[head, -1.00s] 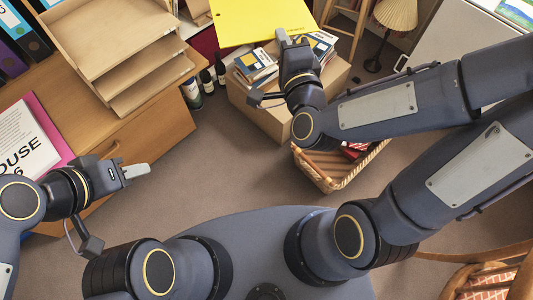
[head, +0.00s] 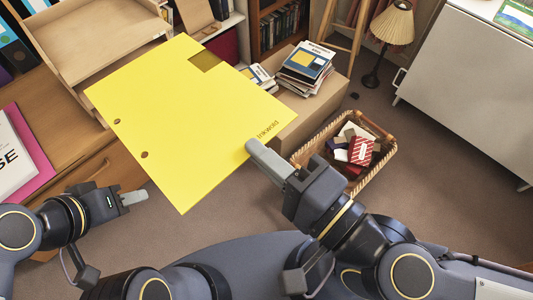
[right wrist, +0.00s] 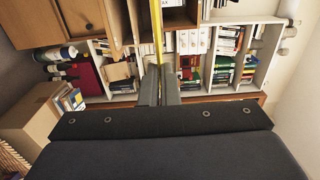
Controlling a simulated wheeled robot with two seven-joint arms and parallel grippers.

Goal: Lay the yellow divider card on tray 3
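The yellow divider card (head: 190,120) is a large flat sheet with two punched holes and printing along one edge. My right gripper (head: 256,148) is shut on its right-hand edge and holds it in the air, clear of the floor. In the right wrist view the card (right wrist: 157,25) is a thin yellow strip rising from between the two fingers (right wrist: 159,85). The stacked wooden trays (head: 90,45) stand at the upper left; the card covers part of their lower right. I cannot read which one is tray 3. My left gripper (head: 134,198) is low at the left, apart from the card; its finger gap is not clear.
A cardboard box (head: 318,105) with books on top stands behind the card. A wicker basket (head: 378,172) stands on the floor to the right. A pink folder (head: 45,150) lies on the wooden desk at the left. A lamp (head: 392,25) stands at the back right.

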